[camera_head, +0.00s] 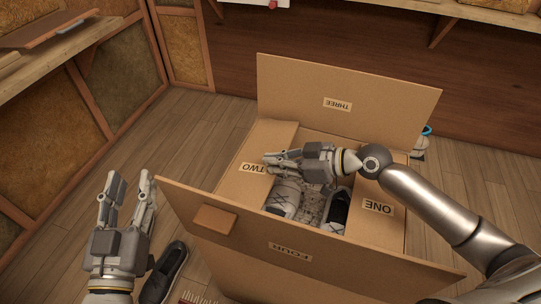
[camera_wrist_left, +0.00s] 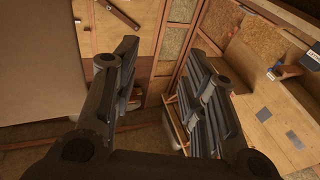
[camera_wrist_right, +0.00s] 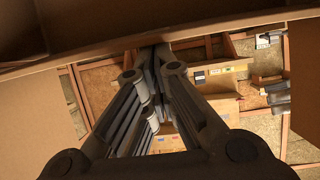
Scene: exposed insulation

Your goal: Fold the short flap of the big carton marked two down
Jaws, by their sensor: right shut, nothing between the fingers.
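The big carton stands open on the floor, with shoes (camera_head: 337,207) inside. Its short left flap marked TWO (camera_head: 242,183) lies roughly level, slanting over the left end of the opening. The opposite flap marked ONE (camera_head: 377,225) also lies inward. The long flaps THREE (camera_head: 335,85) and FOUR (camera_head: 320,259) stand up at the back and front. My right gripper (camera_head: 267,164) is shut and empty, with its fingertips over flap TWO by its label; I cannot tell if they touch. My left gripper (camera_head: 131,178) is open and empty, left of the carton.
A small brown block (camera_head: 214,219) is on flap FOUR. A dark shoe (camera_head: 164,273) lies on the floor beside my left gripper. Shelves run along the left wall (camera_head: 50,48) and back right (camera_head: 480,16). The floor left of the carton is mostly clear.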

